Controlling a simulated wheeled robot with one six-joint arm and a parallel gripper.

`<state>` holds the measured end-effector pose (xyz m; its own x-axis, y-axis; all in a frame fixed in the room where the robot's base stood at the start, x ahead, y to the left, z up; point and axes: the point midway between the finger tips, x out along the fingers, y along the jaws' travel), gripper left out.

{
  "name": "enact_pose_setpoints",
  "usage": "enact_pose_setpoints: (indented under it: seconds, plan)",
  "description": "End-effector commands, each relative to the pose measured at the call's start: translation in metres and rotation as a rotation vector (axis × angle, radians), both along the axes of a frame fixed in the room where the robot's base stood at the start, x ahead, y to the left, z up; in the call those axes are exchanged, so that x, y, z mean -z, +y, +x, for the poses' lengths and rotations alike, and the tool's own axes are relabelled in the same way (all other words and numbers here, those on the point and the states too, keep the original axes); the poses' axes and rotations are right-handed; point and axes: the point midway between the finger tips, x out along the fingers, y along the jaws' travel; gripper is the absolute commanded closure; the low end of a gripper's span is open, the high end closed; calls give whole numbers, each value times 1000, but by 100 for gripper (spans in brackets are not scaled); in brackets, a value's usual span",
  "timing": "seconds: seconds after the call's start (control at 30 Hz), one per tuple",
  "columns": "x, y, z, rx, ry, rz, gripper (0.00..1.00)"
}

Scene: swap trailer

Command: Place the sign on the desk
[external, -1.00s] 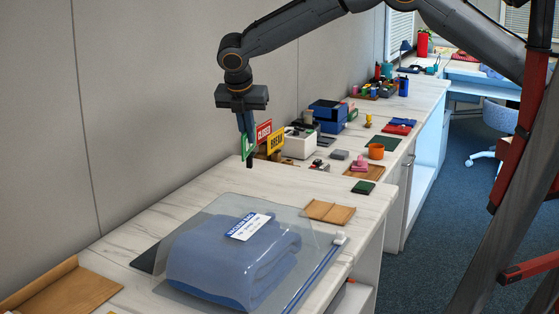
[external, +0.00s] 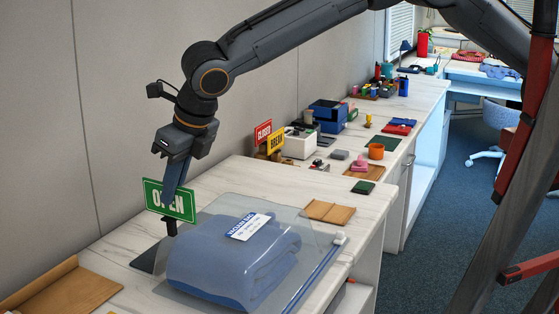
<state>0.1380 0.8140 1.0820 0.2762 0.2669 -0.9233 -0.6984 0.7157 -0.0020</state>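A green OPEN sign (external: 168,200) with white letters hangs upright at my gripper (external: 172,210), above the left part of the white marbled desk (external: 110,243). One finger crosses the front of the sign. A dark fingertip shows just below it, and the sign appears held between the fingers. The sign is close above a dark flat plate (external: 146,262) on the desk; I cannot tell whether anything touches. A red CLOSED sign (external: 263,132) and a yellow BREAK sign (external: 276,143) stand farther back by the wall.
A clear vacuum bag (external: 235,260) with a folded blue blanket lies just right of the sign. A wooden tray (external: 65,288) lies at front left, a smaller wooden tray (external: 329,212) behind the bag. The strip along the wall is clear.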

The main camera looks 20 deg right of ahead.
Motion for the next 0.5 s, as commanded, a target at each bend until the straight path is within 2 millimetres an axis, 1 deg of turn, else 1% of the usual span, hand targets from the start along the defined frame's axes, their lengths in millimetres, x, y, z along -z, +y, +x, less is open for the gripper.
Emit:
enact_pose_setpoints:
  seconds: [0.03, 0.1, 0.23, 0.3, 0.4, 0.5]
  plan:
    - [3, 1, -20, -61, 0, -1, 100]
    - [9, 1, -42, -146, 1, -2, 100]
    - [22, -1, -73, -279, 1, -1, 100]
    - [27, -2, -85, -331, 0, -2, 100]
    - [32, -3, -96, -382, 1, -2, 100]
    - [39, -4, -101, -403, 1, 0, 100]
